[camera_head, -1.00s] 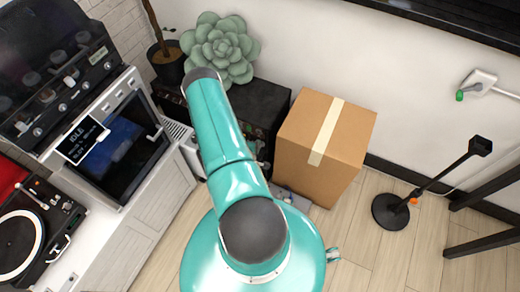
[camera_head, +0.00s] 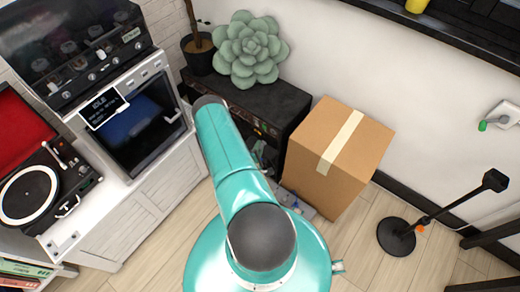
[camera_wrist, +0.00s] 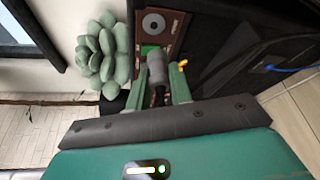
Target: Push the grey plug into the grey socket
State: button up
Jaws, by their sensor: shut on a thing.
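My gripper (camera_wrist: 157,91) shows in the wrist view, its two green fingers shut on the grey plug (camera_wrist: 156,68), a grey cylinder that points toward a brown panel. A round grey ring with a dark centre (camera_wrist: 153,22), which looks like the grey socket, is on that panel, beyond the plug's front end in the picture. A gap shows between the two in the picture; the plug's true distance from the panel is hard to tell. In the head view my arm hides the gripper, the plug and the socket.
The panel belongs to a black unit (camera_head: 262,103) bearing a succulent (camera_head: 249,50). A cardboard box (camera_head: 318,180) stands close on its right, a white cabinet (camera_head: 150,205) on its left. In the wrist view, small orange (camera_wrist: 183,65) and green (camera_wrist: 148,49) parts are near the plug.

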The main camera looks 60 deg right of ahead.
jog(key=shift+w+d, duration=0.1)
jog(key=shift+d, duration=0.15)
jog(key=shift+s+d, duration=0.25)
jog(key=shift+d, duration=1.05)
jog(key=shift+s+d, duration=0.2)
jog(key=shift+d, duration=1.1)
jog(key=shift+s+d, duration=0.1)
jog(key=shift+d, duration=0.5)
dwell(0.6)
jog(key=o, duration=1)
send_near(265, 143)
jog(key=shift+s+a+f, duration=0.1)
jog(key=shift+s+f, duration=0.05)
jog(key=shift+f, duration=0.05)
